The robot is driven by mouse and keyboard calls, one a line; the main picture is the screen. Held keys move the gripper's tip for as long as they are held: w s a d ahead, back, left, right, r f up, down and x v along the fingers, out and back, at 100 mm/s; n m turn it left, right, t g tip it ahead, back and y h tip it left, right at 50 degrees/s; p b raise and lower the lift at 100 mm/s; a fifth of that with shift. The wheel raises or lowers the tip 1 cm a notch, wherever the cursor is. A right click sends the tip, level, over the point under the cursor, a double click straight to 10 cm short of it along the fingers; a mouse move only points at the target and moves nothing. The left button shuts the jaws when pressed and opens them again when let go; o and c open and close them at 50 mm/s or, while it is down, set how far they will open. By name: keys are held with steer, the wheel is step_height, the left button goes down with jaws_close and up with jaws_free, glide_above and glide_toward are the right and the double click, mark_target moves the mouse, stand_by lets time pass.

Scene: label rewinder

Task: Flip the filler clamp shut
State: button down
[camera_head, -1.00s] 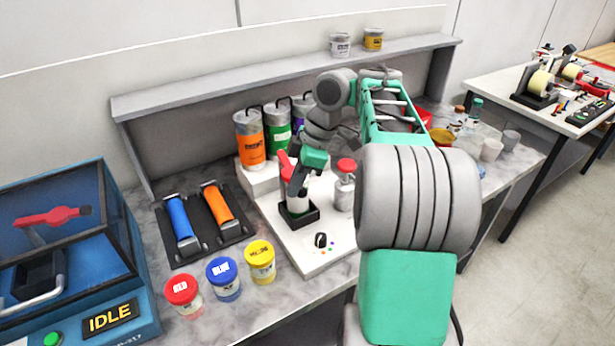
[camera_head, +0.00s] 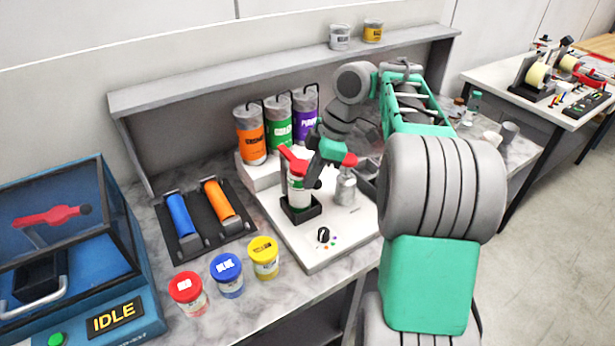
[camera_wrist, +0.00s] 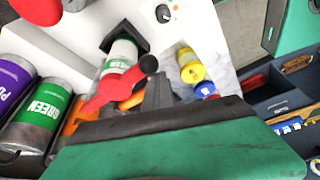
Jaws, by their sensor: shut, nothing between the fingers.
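The red filler clamp (camera_head: 293,159) stands at the filler on the white base, above a white jar with a green label (camera_head: 297,190) in a black square holder. In the wrist view the clamp is a red lever (camera_wrist: 112,92) with a black ball knob at one end, beside the jar (camera_wrist: 121,55). My gripper (camera_head: 318,180) is shut and empty, just right of the clamp in the head view. In the wrist view its dark fingertips (camera_wrist: 160,78) are close to the knob; I cannot tell whether they touch. My arm hides part of the station.
Orange, green and purple cylinders (camera_head: 278,125) stand behind the filler. A grey bottle with a red top (camera_head: 346,185) stands close on the right. A dial (camera_head: 323,234) sits in front. Red, blue and yellow jars (camera_head: 227,275) line the front left.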

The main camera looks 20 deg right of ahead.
steer(key=shift+d, duration=0.15)
step_height(320, 180, up, 10)
steer(key=p, duration=0.5)
steer(key=shift+a+p, duration=0.3)
steer(key=shift+a, duration=0.05)
